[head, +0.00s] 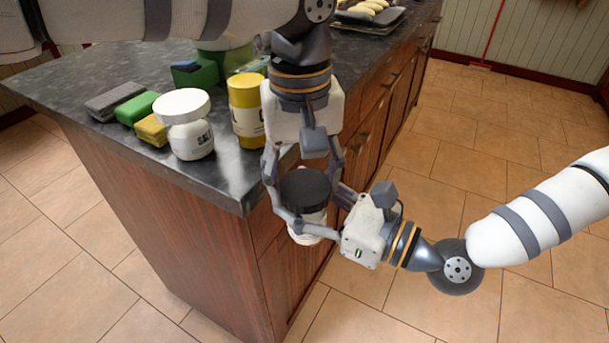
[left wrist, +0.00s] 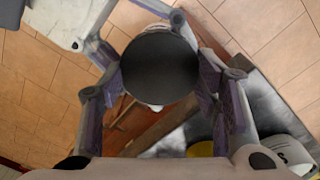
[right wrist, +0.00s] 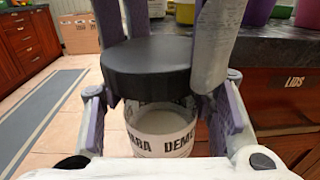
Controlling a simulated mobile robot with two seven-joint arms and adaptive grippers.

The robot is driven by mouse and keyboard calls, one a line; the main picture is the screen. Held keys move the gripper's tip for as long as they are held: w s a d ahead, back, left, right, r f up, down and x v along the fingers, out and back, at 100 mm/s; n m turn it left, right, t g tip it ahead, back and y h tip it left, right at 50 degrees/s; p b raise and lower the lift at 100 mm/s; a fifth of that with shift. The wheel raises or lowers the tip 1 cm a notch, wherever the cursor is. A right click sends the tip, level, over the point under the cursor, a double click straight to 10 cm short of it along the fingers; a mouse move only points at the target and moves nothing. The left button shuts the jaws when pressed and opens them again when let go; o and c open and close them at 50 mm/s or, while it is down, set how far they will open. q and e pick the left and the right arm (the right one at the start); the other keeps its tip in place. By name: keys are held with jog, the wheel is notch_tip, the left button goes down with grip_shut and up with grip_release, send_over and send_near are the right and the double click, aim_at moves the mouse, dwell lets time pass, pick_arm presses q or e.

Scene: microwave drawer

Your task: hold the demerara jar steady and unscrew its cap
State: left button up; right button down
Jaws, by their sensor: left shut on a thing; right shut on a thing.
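The demerara jar (right wrist: 160,122) is a clear jar with a white label band and pale contents. It is held upright in the air beside the counter corner. Its black cap (head: 305,188) sits on top and also shows from above in the left wrist view (left wrist: 160,68). My left gripper (head: 304,178) reaches down from above, with its fingers shut on opposite sides of the cap. My right gripper (head: 310,222) comes in from the right and is shut around the jar's body below the cap. The fingers hide parts of the jar. I cannot tell whether the cap has turned.
The dark counter (head: 85,72) holds a white salt jar (head: 186,125), a yellow jar (head: 246,108) and several sponges (head: 120,101) near its edge. A tray (head: 385,22) with bananas stands farther back. Open floor surrounds the counter.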

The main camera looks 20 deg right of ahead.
pick_arm(q)
jog(key=o, duration=1.1)
jog(key=shift+w+a, duration=0.25)
jog(key=shift+o, duration=0.8)
jog(key=shift+d, duration=0.1)
jog(key=shift+s, duration=0.1)
notch_tip(320, 180, up, 4)
jog(key=shift+s+r, duration=0.1)
jog(key=shift+r, duration=0.05)
jog(key=r+m, duration=0.2)
jog(key=shift+s+d+r, duration=0.15)
jog(key=shift+s+r, duration=0.05)
jog(key=shift+r, duration=0.15)
jog(key=shift+r+m, duration=0.3)
jog(key=shift+m, duration=0.3)
notch_tip(320, 180, down, 8)
jog(key=shift+w+r, duration=0.15)
jog(key=shift+r, duration=0.05)
